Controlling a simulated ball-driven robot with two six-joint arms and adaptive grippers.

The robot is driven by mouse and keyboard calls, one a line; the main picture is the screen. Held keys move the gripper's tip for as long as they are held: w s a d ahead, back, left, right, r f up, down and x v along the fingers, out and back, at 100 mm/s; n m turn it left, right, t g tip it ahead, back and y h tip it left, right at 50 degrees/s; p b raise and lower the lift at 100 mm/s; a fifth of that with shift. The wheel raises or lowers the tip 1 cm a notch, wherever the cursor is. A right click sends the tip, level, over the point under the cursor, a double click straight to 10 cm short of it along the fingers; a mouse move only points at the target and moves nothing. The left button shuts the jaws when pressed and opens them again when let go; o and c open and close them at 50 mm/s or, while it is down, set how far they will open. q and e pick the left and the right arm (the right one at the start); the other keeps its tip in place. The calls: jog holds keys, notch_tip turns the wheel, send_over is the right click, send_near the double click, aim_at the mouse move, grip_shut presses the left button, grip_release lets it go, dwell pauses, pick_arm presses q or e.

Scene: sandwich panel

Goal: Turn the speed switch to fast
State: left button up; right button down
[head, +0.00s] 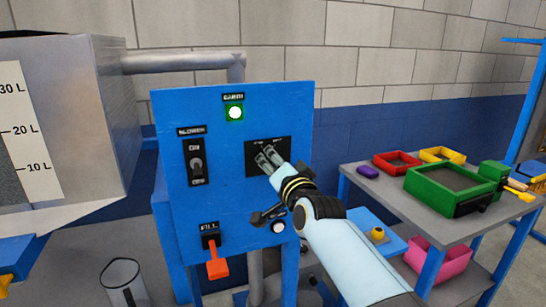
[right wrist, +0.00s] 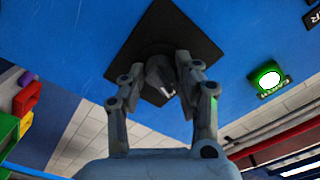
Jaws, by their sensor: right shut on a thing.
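The speed switch's black plate (head: 280,146) is on the right of the blue panel (head: 230,88). My right gripper (head: 266,158) is at this plate and hides most of it and its labels in the head view. In the right wrist view, a dark grey knob (right wrist: 160,75) stands out from the plate (right wrist: 135,50), and my right gripper (right wrist: 160,88) is shut on it, one finger on each side. I cannot read which setting the knob points to. My left gripper is not in view.
The panel also has a lit green lamp (head: 235,113), a black toggle switch (head: 196,162) at left and a red-orange FILL lever (head: 217,268) below. A grey tank (head: 95,110) stands at left. A table (head: 370,184) with coloured trays is at right.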

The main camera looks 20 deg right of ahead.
jog(key=shift+m, duration=1.1)
jog(key=c, duration=0.9)
grip_release()
jog(key=shift+c, duration=0.2)
jog(key=s, duration=1.2)
jog(key=shift+d, duration=0.25)
